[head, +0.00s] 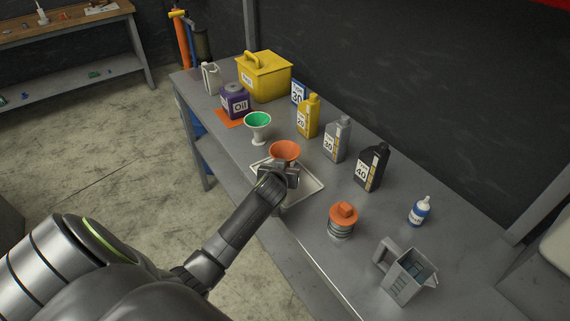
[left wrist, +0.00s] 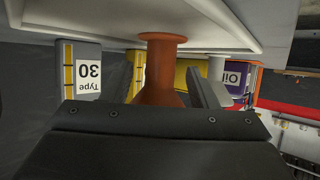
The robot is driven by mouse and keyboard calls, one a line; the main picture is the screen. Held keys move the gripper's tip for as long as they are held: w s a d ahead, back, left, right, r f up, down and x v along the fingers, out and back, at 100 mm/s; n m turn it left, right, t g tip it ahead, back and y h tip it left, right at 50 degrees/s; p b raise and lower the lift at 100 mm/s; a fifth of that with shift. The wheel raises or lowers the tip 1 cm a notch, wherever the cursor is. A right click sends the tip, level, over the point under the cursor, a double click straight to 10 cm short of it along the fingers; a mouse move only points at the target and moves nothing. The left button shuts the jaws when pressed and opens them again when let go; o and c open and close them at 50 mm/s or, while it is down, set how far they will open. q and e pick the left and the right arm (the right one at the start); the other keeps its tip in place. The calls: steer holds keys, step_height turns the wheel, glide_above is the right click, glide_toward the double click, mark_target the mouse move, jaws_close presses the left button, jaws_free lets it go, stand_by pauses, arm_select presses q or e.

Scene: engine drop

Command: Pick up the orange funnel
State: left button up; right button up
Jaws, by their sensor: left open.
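The orange funnel (head: 285,150) stands upright with its wide mouth up, over a pale tray (head: 317,188) on the grey workbench. My left gripper (head: 280,172) is at the funnel's near side, just below its rim, and is open. In the left wrist view, which is upside down, the orange funnel (left wrist: 162,70) is straight ahead. My right gripper is not in view.
A green-and-white funnel (head: 258,126) stands to the left of the tray. Behind are a purple oil can (head: 235,101), a yellow box (head: 264,75) and yellow, grey and black bottles (head: 372,167). An orange-topped part (head: 342,220) and a grey jug (head: 405,276) stand to the right.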

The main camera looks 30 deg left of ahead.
arm_select(q)
steer(key=shift+w+a+f, duration=0.1)
steer(key=shift+w, duration=0.15)
steer(key=c, duration=1.1)
